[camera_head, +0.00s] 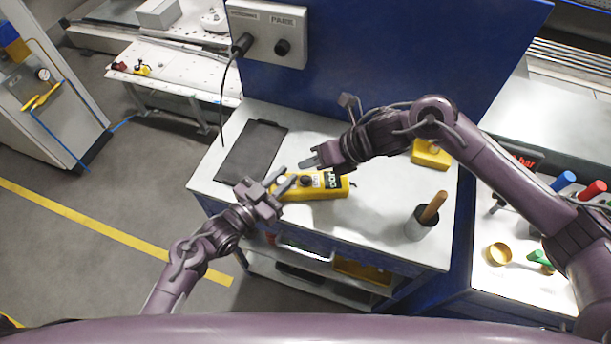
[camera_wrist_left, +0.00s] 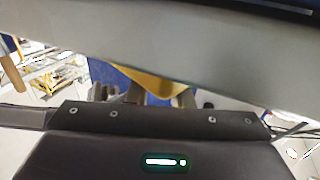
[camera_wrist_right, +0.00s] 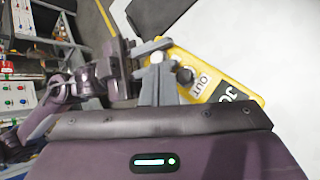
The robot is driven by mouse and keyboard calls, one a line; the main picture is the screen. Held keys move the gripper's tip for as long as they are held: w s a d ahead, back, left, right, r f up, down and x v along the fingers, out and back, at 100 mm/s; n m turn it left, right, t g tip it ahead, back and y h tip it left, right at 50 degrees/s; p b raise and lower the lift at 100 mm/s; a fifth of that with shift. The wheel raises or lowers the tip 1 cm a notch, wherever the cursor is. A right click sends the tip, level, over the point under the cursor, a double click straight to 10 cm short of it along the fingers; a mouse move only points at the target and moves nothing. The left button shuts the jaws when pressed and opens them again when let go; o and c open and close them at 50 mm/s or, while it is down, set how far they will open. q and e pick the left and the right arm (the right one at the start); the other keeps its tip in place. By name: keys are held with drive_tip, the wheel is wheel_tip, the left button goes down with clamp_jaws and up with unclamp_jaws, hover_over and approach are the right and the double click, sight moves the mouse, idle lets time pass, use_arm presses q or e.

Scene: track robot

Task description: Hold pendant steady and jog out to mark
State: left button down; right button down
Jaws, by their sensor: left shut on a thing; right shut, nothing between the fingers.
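The yellow pendant (camera_head: 318,189) lies on or just above the white bench top, with a dark display at its right end. In the right wrist view the pendant (camera_wrist_right: 215,80) shows a dark button, a label reading "OUT" and part of the display. My left gripper (camera_head: 284,186) is shut on the pendant's left end. In the left wrist view a yellow piece (camera_wrist_left: 150,82) shows between its fingers. My right gripper (camera_head: 308,163) is shut and empty, close above the pendant near its buttons. I cannot tell whether its tips touch a button.
A dark mat (camera_head: 252,152) lies on the bench, left of the pendant. A cup with a wooden handle (camera_head: 422,222) and a yellow block (camera_head: 431,153) stand to the right.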

drive_tip(key=shift+r, duration=1.25)
use_arm(q)
drive_tip(key=c, duration=1.2)
unclamp_jaws()
